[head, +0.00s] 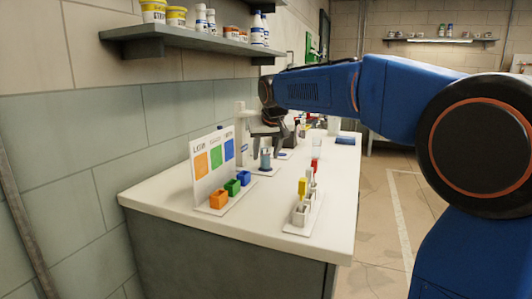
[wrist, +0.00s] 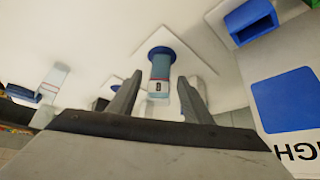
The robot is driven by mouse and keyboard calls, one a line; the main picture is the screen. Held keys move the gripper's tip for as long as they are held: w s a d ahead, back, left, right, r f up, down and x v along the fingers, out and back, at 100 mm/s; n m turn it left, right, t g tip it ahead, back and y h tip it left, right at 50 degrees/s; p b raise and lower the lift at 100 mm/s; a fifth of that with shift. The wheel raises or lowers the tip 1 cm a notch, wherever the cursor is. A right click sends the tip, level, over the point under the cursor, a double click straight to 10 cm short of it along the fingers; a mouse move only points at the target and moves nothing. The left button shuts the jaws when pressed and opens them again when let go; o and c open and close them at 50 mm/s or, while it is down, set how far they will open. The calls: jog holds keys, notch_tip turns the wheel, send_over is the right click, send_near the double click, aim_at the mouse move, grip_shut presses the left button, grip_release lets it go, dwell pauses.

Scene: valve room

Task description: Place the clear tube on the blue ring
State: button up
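A see-through bluish tube with a thin red band and a small dark label (wrist: 160,72) stands on a blue ring (wrist: 157,52) on a white plate in the wrist view. In the head view the tube (head: 265,160) stands upright on the bench below my gripper (head: 267,143). My gripper in the wrist view (wrist: 160,76) is open, with one finger on each side of the tube and a gap on both sides. The blue ring is hard to make out in the head view.
A board with orange, green and blue squares (head: 213,162) stands left, with orange, green and blue boxes (head: 233,187) before it. A rack with a yellow-topped piece (head: 302,187) stands front right. A shelf (head: 190,40) overhangs the wall side. The bench front (head: 240,222) is partly clear.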

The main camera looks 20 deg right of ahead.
jog(key=v, duration=1.2)
jog(key=shift+r, duration=0.1)
